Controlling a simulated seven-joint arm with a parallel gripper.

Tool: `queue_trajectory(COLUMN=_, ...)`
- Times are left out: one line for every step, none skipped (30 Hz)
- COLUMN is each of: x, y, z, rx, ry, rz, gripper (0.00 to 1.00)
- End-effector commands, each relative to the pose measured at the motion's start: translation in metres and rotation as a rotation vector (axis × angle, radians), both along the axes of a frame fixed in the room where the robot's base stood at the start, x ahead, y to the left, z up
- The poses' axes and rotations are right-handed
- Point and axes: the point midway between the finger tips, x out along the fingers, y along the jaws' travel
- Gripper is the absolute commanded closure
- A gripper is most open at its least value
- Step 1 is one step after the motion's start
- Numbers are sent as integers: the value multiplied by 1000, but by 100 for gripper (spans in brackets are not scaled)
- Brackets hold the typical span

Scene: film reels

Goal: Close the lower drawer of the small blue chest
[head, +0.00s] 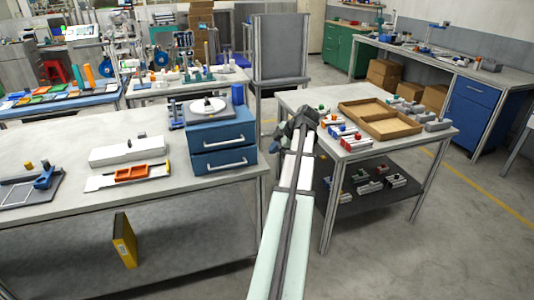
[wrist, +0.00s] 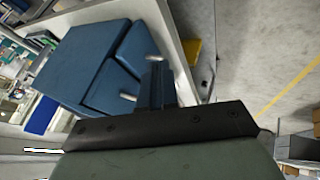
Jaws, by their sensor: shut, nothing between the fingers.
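The small blue chest (head: 222,133) stands at the right end of the left workbench. Its two drawer fronts, each with a pale bar handle, face forward: the upper drawer (head: 210,138) and the lower drawer (head: 210,161). In the wrist view the chest (wrist: 85,55) looks tilted and one drawer front stands out of line with the other; I cannot tell surely how far either drawer is out. My gripper (head: 302,118) is to the right of the chest, apart from it in the head view. Its fingers (wrist: 156,84) are shut and empty, partly covering the drawer fronts in the wrist view.
A turntable-like device (head: 207,107) sits on the chest. A white box (head: 127,151) and an orange part (head: 140,173) lie left of it. A second table (head: 395,148) with a cardboard tray (head: 388,128) stands to the right. Open floor separates the two tables.

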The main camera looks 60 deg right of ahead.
Motion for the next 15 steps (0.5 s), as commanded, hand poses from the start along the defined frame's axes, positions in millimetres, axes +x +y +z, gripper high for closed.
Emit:
queue_trajectory(x=-5, y=-5, z=-1, rx=1, ry=1, rz=-2, gripper=100)
queue_trajectory(x=-7, y=-6, z=-1, rx=1, ry=0, rz=-2, gripper=100)
queue_trajectory(x=-6, y=-6, z=-2, rx=1, ry=0, rz=-1, gripper=100)
queue_trajectory(x=-5, y=-6, z=-3, rx=1, ry=-1, rz=0, gripper=100)
queue_trajectory(x=-4, y=-5, z=-4, rx=2, ry=0, rz=0, gripper=100)
queue_trajectory(x=-3, y=-6, z=-6, rx=2, ry=0, rz=0, gripper=100)
queue_trajectory(x=-1, y=-6, z=-8, rx=2, ry=0, rz=0, gripper=100)
queue_trajectory(x=1, y=-6, z=-11, rx=2, ry=0, rz=0, gripper=100)
queue_trajectory(x=3, y=-6, z=-15, rx=2, ry=0, rz=0, gripper=100)
queue_trajectory(x=6, y=-7, z=-18, rx=2, ry=0, rz=0, gripper=100)
queue_trajectory(x=9, y=-7, z=-22, rx=2, ry=0, rz=0, gripper=100)
queue_trajectory(x=13, y=-7, z=-27, rx=2, ry=0, rz=0, gripper=100)
queue_trajectory(x=16, y=-8, z=-31, rx=2, ry=0, rz=0, gripper=100)
queue_trajectory(x=20, y=-8, z=-36, rx=2, ry=0, rz=0, gripper=100)
queue_trajectory(x=24, y=-8, z=-41, rx=3, ry=1, rz=1, gripper=100)
